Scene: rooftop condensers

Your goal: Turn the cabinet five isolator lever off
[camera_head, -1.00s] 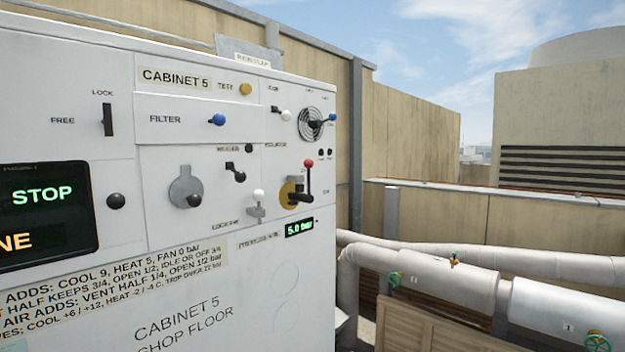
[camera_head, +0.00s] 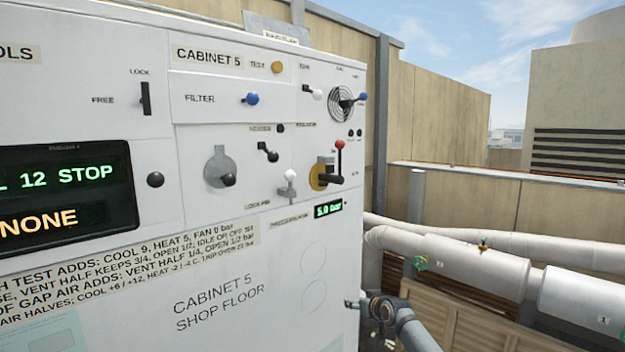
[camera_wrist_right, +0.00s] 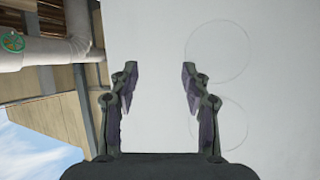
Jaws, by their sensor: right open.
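The cabinet five isolator lever (camera_head: 340,160) has a red ball knob and a dark arm over a yellow disc on the white cabinet (camera_head: 230,310). Its handle stands upright, knob up. My right gripper (camera_head: 352,304) is low at the cabinet's right edge in the head view, below the lever and apart from it. In the right wrist view the gripper (camera_wrist_right: 159,80) is open and empty, facing the blank white panel with two faint circles. The lever does not show there. My left gripper is not in view.
A white-knobbed lever (camera_head: 290,178) sits close left of the isolator. Insulated pipes (camera_head: 460,262) run at the right.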

